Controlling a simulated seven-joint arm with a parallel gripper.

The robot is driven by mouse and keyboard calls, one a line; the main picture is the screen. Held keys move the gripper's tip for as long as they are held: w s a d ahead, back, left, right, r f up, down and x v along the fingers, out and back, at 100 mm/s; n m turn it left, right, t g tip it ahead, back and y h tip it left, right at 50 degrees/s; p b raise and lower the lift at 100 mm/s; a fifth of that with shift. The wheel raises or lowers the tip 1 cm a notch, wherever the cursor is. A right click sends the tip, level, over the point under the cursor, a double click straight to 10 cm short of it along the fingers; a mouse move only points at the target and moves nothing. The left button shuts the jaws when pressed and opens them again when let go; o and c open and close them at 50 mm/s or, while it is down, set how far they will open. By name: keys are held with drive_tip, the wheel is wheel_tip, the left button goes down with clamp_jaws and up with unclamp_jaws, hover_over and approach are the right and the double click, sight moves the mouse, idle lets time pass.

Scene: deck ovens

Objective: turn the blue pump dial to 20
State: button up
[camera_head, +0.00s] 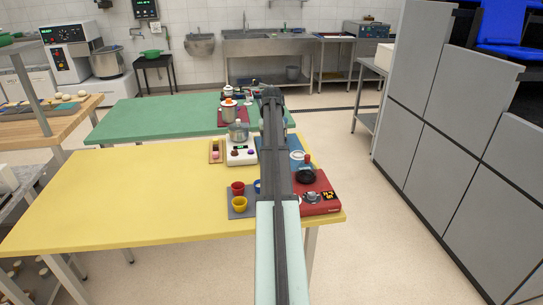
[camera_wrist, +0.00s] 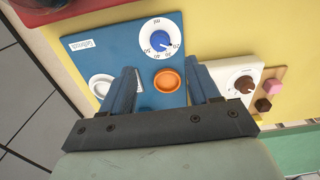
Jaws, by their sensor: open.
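The blue pump (camera_wrist: 124,48) fills the middle of the wrist view. Its dial (camera_wrist: 160,38) has a round blue knob on a white face, with "ml" and numbers around the rim. The pointer is too small to read surely. An orange ring (camera_wrist: 168,80) and a white round part (camera_wrist: 101,86) sit on the same panel. My gripper (camera_wrist: 161,68) is open and empty, its two fingers apart on either side of the orange ring. The dial lies just beyond the fingertips in the picture, apart from them. In the head view, my arm partly hides the blue pump (camera_head: 296,156).
A white device with a brown knob (camera_wrist: 238,84) stands right of the pump in the wrist view. A red device (camera_head: 320,198) is close by in the head view. Cups (camera_head: 239,204) stand left of my arm. The yellow table's left side (camera_head: 110,200) is clear.

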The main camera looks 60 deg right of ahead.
drive_tip(key=shift+r, duration=2.35)
